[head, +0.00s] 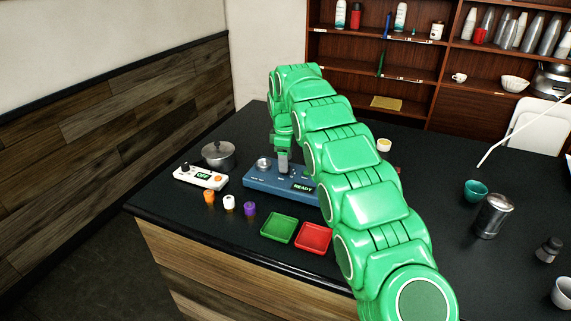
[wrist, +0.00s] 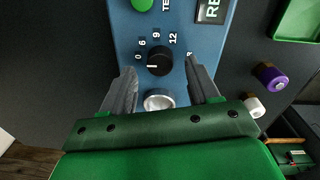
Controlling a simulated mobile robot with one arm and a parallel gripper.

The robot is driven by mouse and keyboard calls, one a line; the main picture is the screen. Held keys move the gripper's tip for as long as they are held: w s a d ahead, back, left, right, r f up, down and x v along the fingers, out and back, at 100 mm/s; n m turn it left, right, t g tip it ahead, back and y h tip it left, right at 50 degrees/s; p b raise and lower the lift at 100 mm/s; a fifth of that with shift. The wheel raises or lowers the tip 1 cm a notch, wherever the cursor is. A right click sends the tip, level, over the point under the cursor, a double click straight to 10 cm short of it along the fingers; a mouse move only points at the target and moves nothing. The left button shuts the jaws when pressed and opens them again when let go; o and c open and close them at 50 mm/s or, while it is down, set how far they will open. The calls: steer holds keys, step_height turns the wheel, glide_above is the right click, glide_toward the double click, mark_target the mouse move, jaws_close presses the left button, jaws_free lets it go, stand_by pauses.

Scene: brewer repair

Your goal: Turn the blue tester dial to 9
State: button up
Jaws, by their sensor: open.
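The blue tester (head: 262,183) stands on the dark counter, with a lit READY display. It also fills the middle of the wrist view (wrist: 205,45). Its black dial (wrist: 161,60) has a white mark on the left side, near the 0 label; the 6, 9 and 12 labels curve over the dial. My gripper (head: 283,162) points down over the tester. In the wrist view, my gripper (wrist: 160,68) is open, with one finger on each side of the dial and nothing held. I cannot tell how far the fingertips are above the panel. In the head view the dial is hidden.
A silver round part (wrist: 159,100) and a green button (wrist: 142,4) sit on the tester. A white OFF device (head: 200,177), a pot (head: 218,154), small orange, white and purple parts (head: 249,209), a green tray (head: 278,217) and a red tray (head: 314,227) are nearby.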

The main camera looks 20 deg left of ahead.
steer(key=shift+f, duration=1.05)
steer(key=shift+c, duration=0.3)
steer(key=c, duration=1)
